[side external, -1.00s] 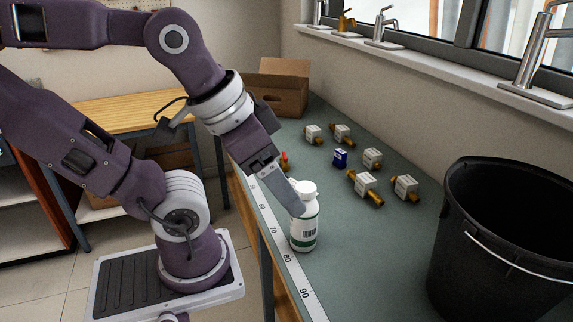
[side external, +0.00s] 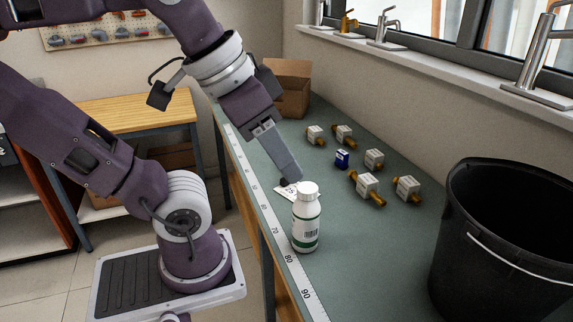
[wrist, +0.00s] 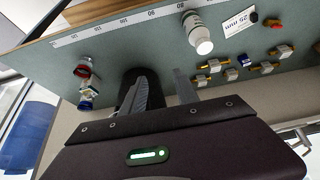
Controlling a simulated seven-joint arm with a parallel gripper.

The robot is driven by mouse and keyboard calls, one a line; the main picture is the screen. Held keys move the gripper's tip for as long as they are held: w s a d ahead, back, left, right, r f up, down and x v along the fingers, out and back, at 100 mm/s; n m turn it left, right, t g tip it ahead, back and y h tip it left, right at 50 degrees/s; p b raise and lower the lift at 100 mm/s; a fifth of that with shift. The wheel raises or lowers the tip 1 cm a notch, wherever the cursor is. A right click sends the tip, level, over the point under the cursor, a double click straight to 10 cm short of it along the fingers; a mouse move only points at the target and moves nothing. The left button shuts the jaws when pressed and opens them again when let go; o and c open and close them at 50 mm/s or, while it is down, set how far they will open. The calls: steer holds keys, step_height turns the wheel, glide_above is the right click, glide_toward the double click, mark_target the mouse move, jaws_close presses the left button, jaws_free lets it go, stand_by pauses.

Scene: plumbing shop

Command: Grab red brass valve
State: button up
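A small brass piece with a red part (wrist: 272,22) lies on the bench at the upper right of the wrist view, beside a black piece and a white "25 mm" card. My gripper hides that spot in the side view. Another red-topped fitting (wrist: 83,70), with pale and blue parts, is at the left of the wrist view; its metal is too small to tell. My gripper (side external: 288,176) points down over the bench, behind the white bottle in the side view. In the wrist view its fingers (wrist: 164,84) are apart with nothing between them.
The white bottle (side external: 306,222) stands near the ruler edge (side external: 275,238). Several tagged brass fittings (side external: 367,185) and a blue box (side external: 342,159) lie behind. A black bucket (side external: 480,245) is at right, a cardboard box (side external: 292,88) at the far end.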

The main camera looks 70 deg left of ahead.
steer(key=w+a+m+g+y, duration=0.1)
steer(key=w+a+m+y, duration=0.45)
steer(key=a, duration=0.85)
steer(key=w+a+m+g+y, duration=0.1)
steer(key=w+a+m+y, duration=0.2)
steer(key=w+a+m, duration=0.7)
steer(key=w+a+m+g+y, duration=0.15)
steer(key=a+m+y, duration=0.35)
steer(key=a, duration=1.2)
steer(key=shift+t, duration=0.25)
steer(key=f, duration=2.6)
steer(key=shift+d+f, duration=0.35)
steer(key=shift+f, duration=0.05)
steer(key=x, duration=0.6)
steer(key=shift+a+f, duration=0.15)
steer(key=shift+w+a+f, duration=0.1)
steer(key=shift+a, duration=0.2)
jaws_close()
